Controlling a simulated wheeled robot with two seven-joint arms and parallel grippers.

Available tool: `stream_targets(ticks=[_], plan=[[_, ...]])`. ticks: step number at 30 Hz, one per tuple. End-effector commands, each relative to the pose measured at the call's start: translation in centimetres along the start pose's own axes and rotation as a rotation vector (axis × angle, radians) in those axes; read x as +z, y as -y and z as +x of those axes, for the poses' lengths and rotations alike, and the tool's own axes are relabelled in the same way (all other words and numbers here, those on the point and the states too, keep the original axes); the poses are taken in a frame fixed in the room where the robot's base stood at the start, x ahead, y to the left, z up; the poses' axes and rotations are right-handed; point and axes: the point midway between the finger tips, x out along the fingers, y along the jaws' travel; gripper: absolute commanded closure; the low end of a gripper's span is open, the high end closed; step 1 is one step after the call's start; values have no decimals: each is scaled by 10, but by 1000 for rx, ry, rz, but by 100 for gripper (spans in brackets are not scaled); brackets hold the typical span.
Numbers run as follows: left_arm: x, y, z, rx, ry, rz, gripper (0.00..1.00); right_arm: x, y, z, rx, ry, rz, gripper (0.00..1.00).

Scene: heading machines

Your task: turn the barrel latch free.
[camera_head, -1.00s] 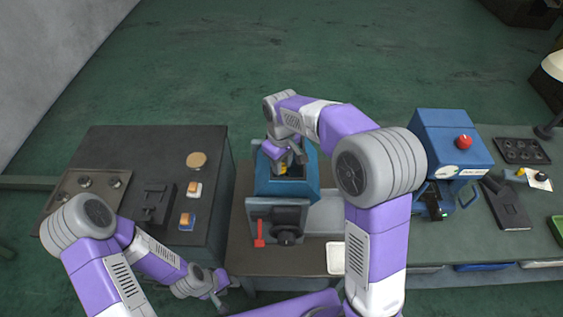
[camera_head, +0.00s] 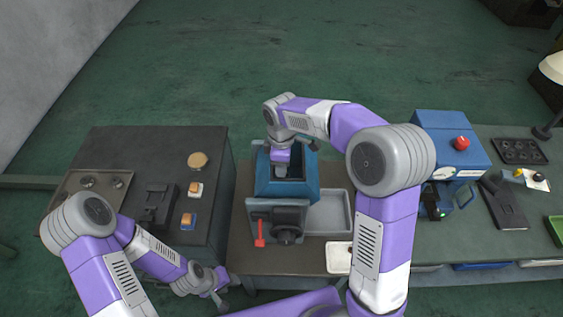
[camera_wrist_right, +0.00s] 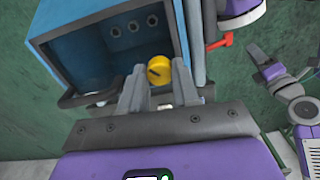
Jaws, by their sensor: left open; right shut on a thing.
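The barrel latch appears to be the round yellow knob with a dark slot (camera_wrist_right: 159,70), inside the open blue machine (camera_head: 304,188). The machine's blue housing (camera_wrist_right: 75,45) fills the upper left of the right wrist view. My right gripper (camera_wrist_right: 157,80) has its two fingers on either side of the yellow knob, shut on it. In the head view, my right gripper (camera_head: 281,170) points down into the machine's opening and hides the knob. My left gripper (camera_head: 221,291) is open and empty, low beside the left bench.
The machine's front has a red lever (camera_head: 260,233) and a dark round knob (camera_head: 286,234). A grey tray (camera_head: 338,230) lies to its right. The dark left bench (camera_head: 120,145) holds small parts. A blue press (camera_head: 450,140) stands on the right bench.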

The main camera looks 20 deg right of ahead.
Motion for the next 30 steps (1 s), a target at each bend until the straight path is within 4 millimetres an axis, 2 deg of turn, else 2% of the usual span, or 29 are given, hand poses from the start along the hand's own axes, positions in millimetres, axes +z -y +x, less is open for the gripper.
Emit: stream_targets(ticks=[18,30], plan=[[1,-7,-19,0,0,0,57,1,0,-1,-1,1,-573,100],[1,-10,-28,0,0,0,57,0,0,-1,0,0,-812,100]])
